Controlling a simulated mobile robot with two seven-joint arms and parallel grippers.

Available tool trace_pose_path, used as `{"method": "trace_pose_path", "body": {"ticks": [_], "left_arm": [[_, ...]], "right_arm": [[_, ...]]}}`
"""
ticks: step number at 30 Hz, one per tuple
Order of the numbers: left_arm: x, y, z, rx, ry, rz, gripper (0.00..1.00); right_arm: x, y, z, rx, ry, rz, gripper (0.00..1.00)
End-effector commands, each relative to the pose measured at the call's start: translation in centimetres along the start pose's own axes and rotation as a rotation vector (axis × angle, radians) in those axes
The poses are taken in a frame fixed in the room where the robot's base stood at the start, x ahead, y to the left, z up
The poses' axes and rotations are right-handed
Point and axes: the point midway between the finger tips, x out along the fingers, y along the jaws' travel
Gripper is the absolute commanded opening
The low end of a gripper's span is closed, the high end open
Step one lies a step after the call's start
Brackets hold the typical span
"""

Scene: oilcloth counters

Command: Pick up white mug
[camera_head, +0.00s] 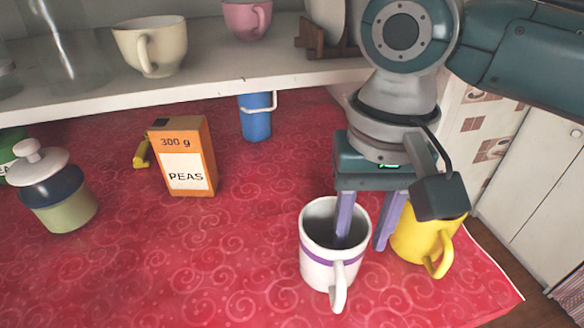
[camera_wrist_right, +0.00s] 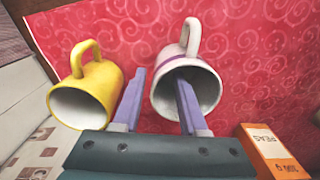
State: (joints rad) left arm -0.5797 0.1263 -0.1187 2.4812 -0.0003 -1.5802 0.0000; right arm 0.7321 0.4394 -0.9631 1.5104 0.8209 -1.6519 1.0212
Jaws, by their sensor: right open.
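The white mug (camera_head: 316,262) with a purple band stands upright on the red oilcloth, its handle toward the front. It also shows in the right wrist view (camera_wrist_right: 211,92). My right gripper (camera_head: 365,242) is open and points down at the mug. One finger is inside the mug's mouth and the other is outside, on the side toward the yellow mug, so the mug's wall lies between them. In the right wrist view the fingers (camera_wrist_right: 160,100) stand apart on either side of the rim. I cannot tell whether either finger touches the mug. My left gripper is not in view.
A yellow mug (camera_head: 418,238) stands close to the right of the outer finger. An orange peas box (camera_head: 186,160), a lidded jar (camera_head: 60,205) and a blue cup (camera_head: 256,122) stand farther left and back. A shelf (camera_head: 230,68) runs above the back. Cloth left of the white mug is clear.

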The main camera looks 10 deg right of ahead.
Motion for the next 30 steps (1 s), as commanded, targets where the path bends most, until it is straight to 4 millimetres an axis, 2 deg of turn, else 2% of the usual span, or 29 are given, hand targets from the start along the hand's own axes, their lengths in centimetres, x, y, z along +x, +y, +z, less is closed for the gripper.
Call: {"method": "trace_pose_path", "body": {"ticks": [6, 8, 17, 27, 30], "left_arm": [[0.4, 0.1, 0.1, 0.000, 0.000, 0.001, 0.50], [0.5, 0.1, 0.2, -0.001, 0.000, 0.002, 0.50], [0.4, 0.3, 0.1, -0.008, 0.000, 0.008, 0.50], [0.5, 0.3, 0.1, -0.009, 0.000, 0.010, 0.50], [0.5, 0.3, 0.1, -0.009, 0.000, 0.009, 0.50]], "right_arm": [[3.6, 0.6, -0.1, 0.001, -0.002, 0.003, 0.42], [4.2, 0.6, -0.1, 0.000, -0.002, 0.002, 0.42], [4.5, 0.5, -0.1, -0.001, 0.001, 0.000, 0.41], [4.5, 0.6, -0.1, -0.001, 0.001, 0.000, 0.03], [4.5, 0.6, -0.1, -0.001, 0.001, 0.001, 0.00]]}}
